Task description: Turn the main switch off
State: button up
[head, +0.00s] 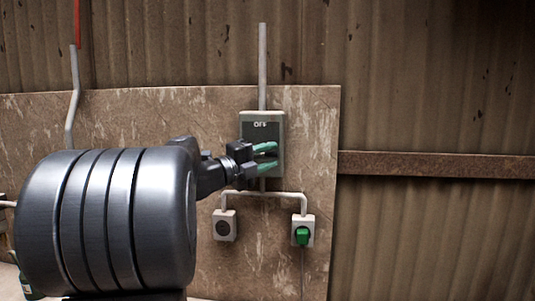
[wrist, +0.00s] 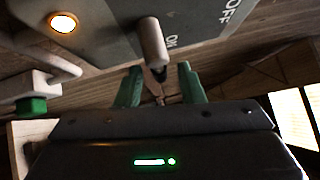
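The main switch is a grey-green box (head: 276,118) on the board, with an OFF label near its top in the head view. In the wrist view its face (wrist: 105,25) shows OFF and ON labels, a lit amber lamp (wrist: 63,22) and a pale lever (wrist: 151,42) beside ON. My gripper (head: 272,156) is in front of the box's lower part and hides the lever in the head view. Its green fingers are apart in the wrist view (wrist: 160,80), with the lever's end in line with the gap. I cannot tell whether they touch it.
Below the box, a pipe branches to a dark round socket (head: 224,227) and a socket with a green part (head: 302,236). A conduit (head: 262,65) rises above the box. A rusty beam (head: 430,165) crosses the corrugated wall to the right.

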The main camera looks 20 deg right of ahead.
grip_shut()
